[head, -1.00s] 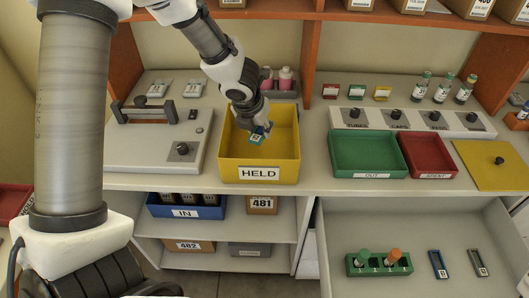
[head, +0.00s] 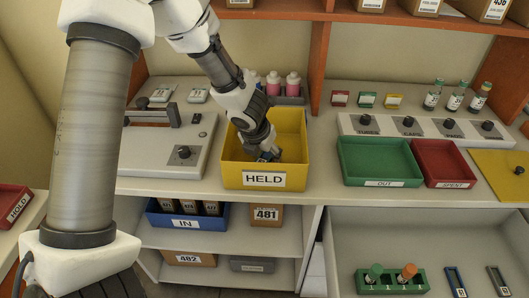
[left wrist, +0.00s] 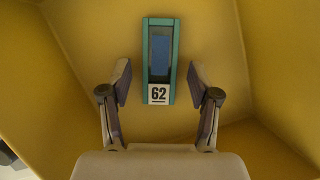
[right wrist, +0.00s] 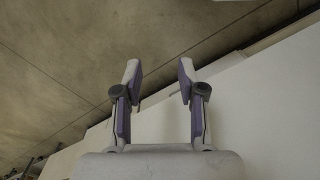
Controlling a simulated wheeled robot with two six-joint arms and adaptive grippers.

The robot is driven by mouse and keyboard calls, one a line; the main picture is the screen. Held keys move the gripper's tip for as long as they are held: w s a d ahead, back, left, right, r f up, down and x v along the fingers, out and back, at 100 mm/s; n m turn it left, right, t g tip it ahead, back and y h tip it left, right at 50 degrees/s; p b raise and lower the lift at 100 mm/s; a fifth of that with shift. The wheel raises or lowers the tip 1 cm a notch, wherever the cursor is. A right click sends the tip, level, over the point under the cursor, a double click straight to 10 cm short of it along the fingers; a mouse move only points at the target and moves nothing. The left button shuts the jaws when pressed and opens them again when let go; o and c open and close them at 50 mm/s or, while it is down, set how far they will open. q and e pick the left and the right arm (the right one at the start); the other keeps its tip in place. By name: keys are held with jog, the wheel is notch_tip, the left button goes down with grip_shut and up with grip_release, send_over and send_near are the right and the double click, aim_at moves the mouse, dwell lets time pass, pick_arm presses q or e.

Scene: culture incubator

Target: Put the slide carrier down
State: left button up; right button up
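The slide carrier (left wrist: 160,58) is a teal frame with a blue-grey window and a white label reading 62. In the left wrist view it lies on the yellow floor of the HELD bin (head: 235,172), just past my fingertips. My left gripper (head: 268,153) reaches down into this bin; in the left wrist view its fingers (left wrist: 157,75) stand open, one on each side of the carrier with gaps. In the head view the gripper mostly hides the carrier. My right gripper (right wrist: 160,72) is open and empty, with floor and a pale surface beyond it.
A green OUT tray (head: 381,182) and a red SPENT tray (head: 455,177) stand right of the bin. A grey device (head: 150,150) is at its left and pink bottles (head: 293,84) behind it. Below are a blue IN bin (head: 160,220) and an open drawer (head: 400,240).

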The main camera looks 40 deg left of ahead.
pick_arm(q)
jog(key=p+v, duration=0.5)
jog(key=v, duration=0.7)
jog(key=shift+r+p, duration=0.2)
jog(key=shift+p, duration=0.2)
jog(key=shift+w, duration=0.1)
